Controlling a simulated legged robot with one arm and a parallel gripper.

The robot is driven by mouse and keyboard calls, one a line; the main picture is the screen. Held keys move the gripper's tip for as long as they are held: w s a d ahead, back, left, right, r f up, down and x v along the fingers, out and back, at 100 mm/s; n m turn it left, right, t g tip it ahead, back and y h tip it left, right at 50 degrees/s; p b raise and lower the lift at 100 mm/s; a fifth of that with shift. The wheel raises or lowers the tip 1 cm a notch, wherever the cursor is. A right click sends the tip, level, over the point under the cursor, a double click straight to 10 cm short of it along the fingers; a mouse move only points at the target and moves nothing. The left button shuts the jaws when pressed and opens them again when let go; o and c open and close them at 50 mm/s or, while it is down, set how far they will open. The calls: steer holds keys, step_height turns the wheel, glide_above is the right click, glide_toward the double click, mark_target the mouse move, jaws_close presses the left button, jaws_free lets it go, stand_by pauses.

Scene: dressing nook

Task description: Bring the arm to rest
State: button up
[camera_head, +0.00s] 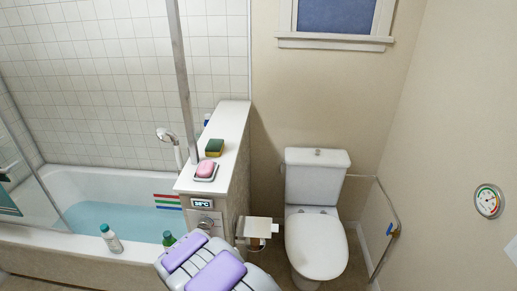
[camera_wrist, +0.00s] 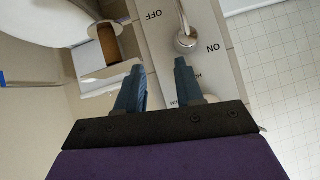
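My gripper (camera_wrist: 159,66) shows in the wrist view with its two dark blue fingers apart and nothing between them. It is in front of the half wall's end panel, which has a metal lever (camera_wrist: 186,40) with OFF and ON labels; I cannot tell how far the fingertips are from the panel. In the head view my purple and grey arm is at the bottom middle, folded close to the camera, and hides the gripper. The lever's round plate (camera_head: 208,221) shows there below a small display (camera_head: 202,203).
The half wall (camera_head: 238,125) carries a pink soap (camera_head: 205,169) on a dish and a sponge (camera_head: 214,147). A paper holder (camera_head: 258,227) juts out beside the toilet (camera_head: 316,240). A bathtub (camera_head: 50,245) with bottles on its rim is at left. A rail (camera_head: 388,205) is right.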

steer(key=s+d+r+g+y, duration=0.1)
steer(key=s+d+r+g, duration=0.2)
steer(key=s+d+r, duration=0.35)
steer(key=s+d+r+g, duration=0.4)
steer(key=d+r, duration=0.4)
steer(key=r, duration=0.4)
steer(key=s+d+r+g, duration=0.1)
steer(key=s+d+r, duration=0.2)
steer(key=s, duration=0.6)
steer(key=s+d+r+n+g+h, duration=0.1)
steer(key=s+d+r+g, duration=0.1)
steer(key=s+d+r, duration=0.2)
steer(key=s+d+r+g, duration=0.2)
steer(key=s+d, duration=0.6)
steer(key=s, duration=0.8)
step_height(320, 180, up, 2)
steer(key=shift+s+d+n+h+b, duration=0.15)
steer(key=shift+s+n+h+b, duration=0.15)
steer(key=shift+b, duration=0.15)
